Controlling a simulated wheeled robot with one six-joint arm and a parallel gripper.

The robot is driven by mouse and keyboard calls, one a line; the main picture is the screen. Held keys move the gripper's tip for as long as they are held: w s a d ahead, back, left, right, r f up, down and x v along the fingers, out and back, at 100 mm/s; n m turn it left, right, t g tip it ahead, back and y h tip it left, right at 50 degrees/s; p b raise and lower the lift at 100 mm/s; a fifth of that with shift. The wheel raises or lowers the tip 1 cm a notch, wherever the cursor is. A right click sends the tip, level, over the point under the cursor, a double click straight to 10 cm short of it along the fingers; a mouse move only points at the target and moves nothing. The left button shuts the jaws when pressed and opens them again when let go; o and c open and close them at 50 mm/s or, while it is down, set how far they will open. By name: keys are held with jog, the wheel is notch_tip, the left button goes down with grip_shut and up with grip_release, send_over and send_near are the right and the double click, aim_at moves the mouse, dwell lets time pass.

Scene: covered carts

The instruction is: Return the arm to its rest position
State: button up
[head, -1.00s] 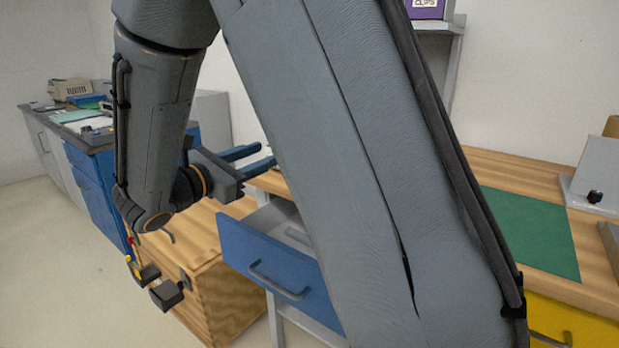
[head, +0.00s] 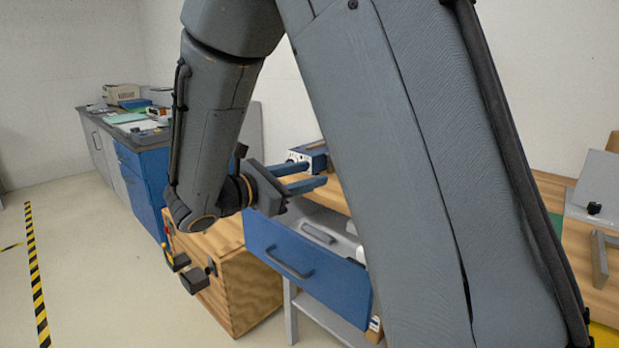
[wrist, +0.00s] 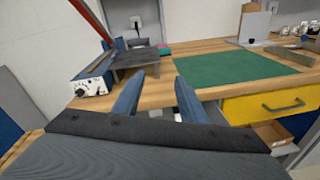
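My arm fills the middle and right of the head view, its forearm hanging down at the left to a bent wrist. My gripper (head: 308,174) points right with its two blue fingers apart. It appears above the open blue drawer (head: 300,262) in the picture; the height gap cannot be told. In the wrist view my gripper (wrist: 158,78) also shows both fingers spread, with nothing held between them. They point toward the wooden workbench (wrist: 205,68). My upper arm hides much of the bench in the head view.
A wooden cabinet (head: 240,290) stands below my wrist. A yellow drawer (wrist: 270,105) is under the bench. Free floor with striped tape (head: 36,275) lies left.

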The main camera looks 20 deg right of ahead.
dwell(0.4)
jog(key=s+d+f+m+g+y+p, duration=0.1)
jog(key=s+f+m+g+y+p, duration=0.1)
jog(key=s+f+m+g+y, duration=0.45)
jog(key=s+d+f+m+g+y+p, duration=0.1)
jog(key=s+f, duration=0.2)
jog(key=s, duration=0.6)
jog(key=s+a+f+m+t+y+p, duration=0.2)
jog(key=s+a+m+y, duration=0.3)
jog(key=a+m+y, duration=0.3)
jog(key=shift+a+f+m+p, duration=0.4)
jog(key=shift+a+m+p, duration=0.35)
jog(key=shift+m, duration=0.9)
jog(key=shift+s+y, duration=0.1)
jog(key=shift+y, duration=0.15)
